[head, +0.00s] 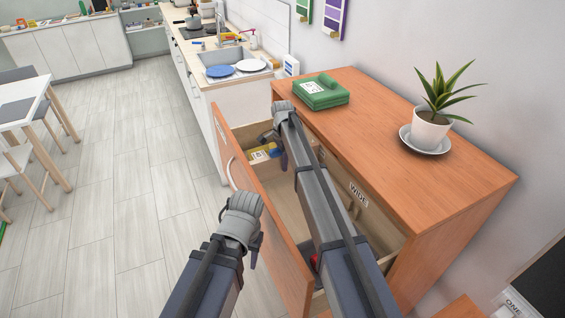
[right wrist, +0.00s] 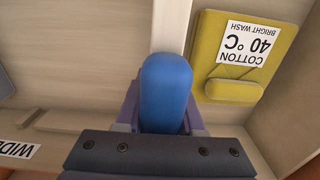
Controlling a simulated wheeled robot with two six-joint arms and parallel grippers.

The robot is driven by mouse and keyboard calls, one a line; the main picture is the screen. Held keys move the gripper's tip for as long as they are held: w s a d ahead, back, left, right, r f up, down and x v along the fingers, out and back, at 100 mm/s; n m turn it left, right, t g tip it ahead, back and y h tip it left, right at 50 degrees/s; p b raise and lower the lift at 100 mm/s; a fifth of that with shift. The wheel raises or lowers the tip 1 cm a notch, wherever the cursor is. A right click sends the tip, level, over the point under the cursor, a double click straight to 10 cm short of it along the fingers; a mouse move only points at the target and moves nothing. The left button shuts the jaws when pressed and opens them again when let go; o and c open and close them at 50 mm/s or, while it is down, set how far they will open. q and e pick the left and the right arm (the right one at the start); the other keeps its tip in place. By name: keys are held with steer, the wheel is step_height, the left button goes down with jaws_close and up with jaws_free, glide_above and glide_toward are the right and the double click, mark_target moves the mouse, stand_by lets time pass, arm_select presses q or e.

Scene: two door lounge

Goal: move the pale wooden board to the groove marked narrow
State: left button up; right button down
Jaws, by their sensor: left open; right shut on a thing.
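In the right wrist view a pale upright strip (right wrist: 170,25), apparently the wooden board seen edge-on, runs away from a rounded blue grip (right wrist: 166,92). My right gripper (right wrist: 166,125) is shut on that blue grip; it also shows in the head view (head: 282,160), reaching down into the open drawer. In the head view my arm hides most of the board. A "WIDE" label (head: 358,195) is on the drawer's inner side and shows in the right wrist view (right wrist: 18,149). No narrow label is visible. My left gripper (head: 256,250) is open, outside the drawer front.
The drawer front (head: 262,205) stands pulled out from the wooden cabinet (head: 440,185). A yellow item (right wrist: 228,70) marked cotton 40 °C lies right beside the board in the wrist view. A green folded item (head: 320,95) and potted plant (head: 433,125) stand on top.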

steer(key=shift+f+b, duration=1.3)
steer(key=shift+f, duration=0.05)
steer(key=shift+c, duration=2.2)
jaws_free()
steer(key=shift+r, duration=0.1)
steer(key=shift+r, duration=0.1)
step_height(320, 180, up, 8)
steer(key=p, duration=0.8)
steer(key=shift+f, duration=0.2)
